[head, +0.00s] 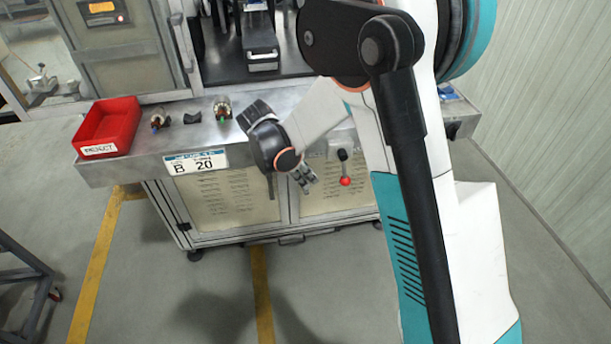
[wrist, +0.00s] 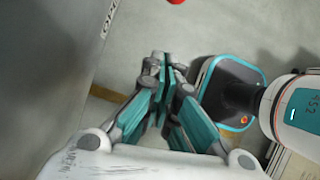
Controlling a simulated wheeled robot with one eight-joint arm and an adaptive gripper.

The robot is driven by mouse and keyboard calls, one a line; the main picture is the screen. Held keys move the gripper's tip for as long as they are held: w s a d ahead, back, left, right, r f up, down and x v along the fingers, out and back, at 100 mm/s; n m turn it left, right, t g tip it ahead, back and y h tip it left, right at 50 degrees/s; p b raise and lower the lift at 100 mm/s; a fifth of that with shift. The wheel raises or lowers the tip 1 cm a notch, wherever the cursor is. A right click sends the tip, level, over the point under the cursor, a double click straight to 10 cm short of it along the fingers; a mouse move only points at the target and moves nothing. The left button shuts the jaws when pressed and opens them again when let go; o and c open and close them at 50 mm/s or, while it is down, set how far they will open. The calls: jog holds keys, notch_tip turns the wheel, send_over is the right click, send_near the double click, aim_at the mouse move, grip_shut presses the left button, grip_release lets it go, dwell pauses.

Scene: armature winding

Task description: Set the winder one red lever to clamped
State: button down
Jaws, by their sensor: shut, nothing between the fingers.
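The red lever (head: 345,181) is on the front of the winder (head: 240,195), below the shelf edge. Its red ball knob hangs at the lower end of a short dark arm, pointing down. My gripper (head: 307,183) is just left of the lever in the head view, apart from it in the picture. In the wrist view the fingers of my gripper (wrist: 163,88) are together with nothing between them. A red round part, likely the knob (wrist: 176,1), shows at the top edge of the wrist view, beyond the fingertips.
A red reject bin (head: 107,127) stands at the left of the metal shelf (head: 225,133). Several small armature parts (head: 160,118) lie along the shelf. A "B 20" sign (head: 196,161) is on its front edge. The floor (head: 200,300) before the winder is clear.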

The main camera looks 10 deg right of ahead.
aim_at(344, 169)
jog(key=d+f+b, duration=0.3)
jog(key=d, duration=0.3)
jog(key=shift+w+d+f, duration=0.15)
jog(key=shift+w+f, duration=0.2)
jog(key=shift+f, duration=0.05)
